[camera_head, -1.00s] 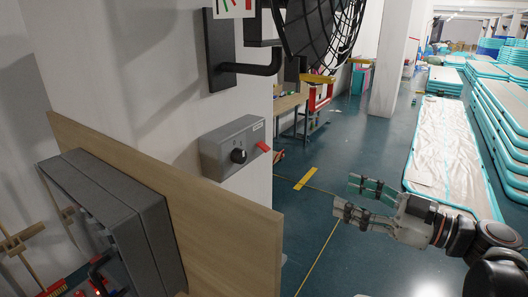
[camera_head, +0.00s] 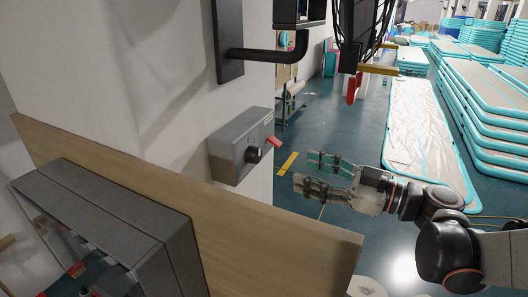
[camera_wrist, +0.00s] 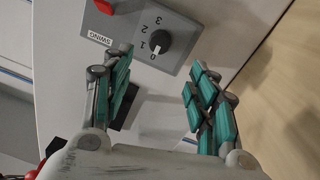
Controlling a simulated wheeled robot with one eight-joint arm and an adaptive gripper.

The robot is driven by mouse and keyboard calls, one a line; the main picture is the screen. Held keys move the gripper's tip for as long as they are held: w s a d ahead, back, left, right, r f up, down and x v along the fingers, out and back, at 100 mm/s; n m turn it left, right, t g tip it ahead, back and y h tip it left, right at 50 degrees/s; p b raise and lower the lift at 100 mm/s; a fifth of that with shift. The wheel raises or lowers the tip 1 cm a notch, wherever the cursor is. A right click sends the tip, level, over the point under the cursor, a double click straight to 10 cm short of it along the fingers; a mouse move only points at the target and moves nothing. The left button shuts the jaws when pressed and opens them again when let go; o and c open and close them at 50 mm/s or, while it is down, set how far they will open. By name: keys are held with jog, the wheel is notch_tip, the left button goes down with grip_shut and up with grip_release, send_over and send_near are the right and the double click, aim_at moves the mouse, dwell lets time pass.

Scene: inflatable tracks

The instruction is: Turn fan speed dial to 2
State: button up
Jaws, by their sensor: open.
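The fan control box (camera_head: 225,158) is grey and fixed to the white wall. Its black speed dial (camera_head: 253,155) sits on the front face, with a red switch (camera_head: 273,142) beside it. In the wrist view the dial (camera_wrist: 159,41) has numbers 0 to 3 around it; its white mark appears to point near 0 or 1, and I cannot tell exactly. The red switch (camera_wrist: 104,6) there has a "SWING" label. My gripper (camera_head: 305,170) is open and empty, to the right of the box and apart from it. In the wrist view my gripper (camera_wrist: 157,82) has the dial beyond its fingertips.
A wooden board (camera_head: 280,235) stands out below the box. A grey open case (camera_head: 130,225) is at the lower left. The fan's black bracket (camera_head: 229,45) and cage (camera_head: 360,30) are above. Teal inflatable tracks (camera_head: 490,95) are stacked at the right.

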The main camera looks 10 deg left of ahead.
aim_at(259, 157)
jog(key=p+x, duration=0.1)
jog(key=x, duration=1.1)
jog(key=shift+a+p, duration=0.1)
jog(key=shift+p, duration=0.2)
jog(key=c, duration=1.1)
